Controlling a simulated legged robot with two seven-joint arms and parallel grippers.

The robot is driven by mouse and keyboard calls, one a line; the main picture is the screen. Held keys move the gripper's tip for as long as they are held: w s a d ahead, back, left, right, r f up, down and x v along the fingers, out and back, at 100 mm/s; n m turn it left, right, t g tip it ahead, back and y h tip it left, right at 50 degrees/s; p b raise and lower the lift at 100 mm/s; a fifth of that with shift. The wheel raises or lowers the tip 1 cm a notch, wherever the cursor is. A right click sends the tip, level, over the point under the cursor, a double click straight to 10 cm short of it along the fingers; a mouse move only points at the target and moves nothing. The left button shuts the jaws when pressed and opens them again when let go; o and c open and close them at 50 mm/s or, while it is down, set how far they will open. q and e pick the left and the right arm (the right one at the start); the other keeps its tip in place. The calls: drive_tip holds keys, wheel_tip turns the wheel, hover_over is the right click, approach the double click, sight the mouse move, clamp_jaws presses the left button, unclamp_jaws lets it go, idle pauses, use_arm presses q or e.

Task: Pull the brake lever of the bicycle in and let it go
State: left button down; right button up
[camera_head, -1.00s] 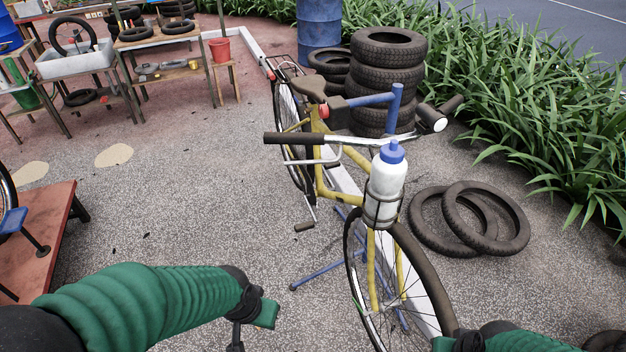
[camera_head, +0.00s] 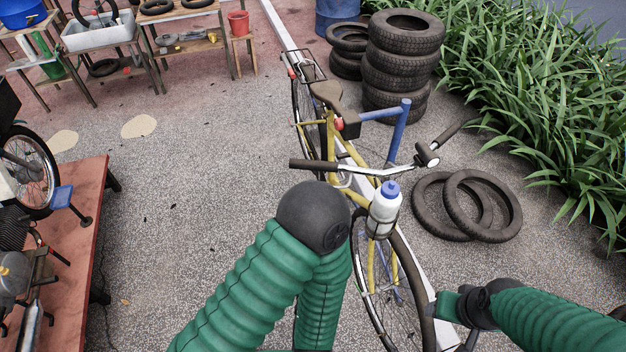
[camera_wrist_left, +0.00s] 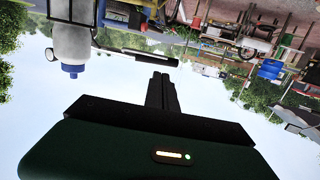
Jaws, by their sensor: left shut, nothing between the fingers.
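The yellow bicycle (camera_head: 370,255) stands with its handlebar toward me. The black grip (camera_head: 313,165) is on the handlebar's left end. The silver brake lever (camera_head: 345,181) runs under that side, partly hidden behind my left arm. In the left wrist view, which looks upside down, the grip (camera_wrist_left: 150,57) lies just past my left gripper (camera_wrist_left: 161,76). Its fingers are shut and empty; whether they touch the grip I cannot tell. In the head view my left elbow hides that gripper.
A white bottle with a blue cap (camera_head: 385,212) sits in a holder at the handlebar. A blue stand (camera_head: 398,130) is by the frame. Tyres (camera_head: 482,205) lie to the right. A red platform (camera_head: 75,240) is at left. Open paving lies between platform and bicycle.

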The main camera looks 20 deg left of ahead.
use_arm(q)
drive_tip(key=b+x, duration=0.6)
drive_tip(key=x, duration=0.8)
drive_tip(key=shift+w+d, duration=0.15)
drive_tip(key=shift+d, duration=0.25)
drive_tip(key=shift+r, duration=0.1)
drive_tip(key=shift+a+b, duration=0.1)
drive_tip(key=shift+b, duration=0.2)
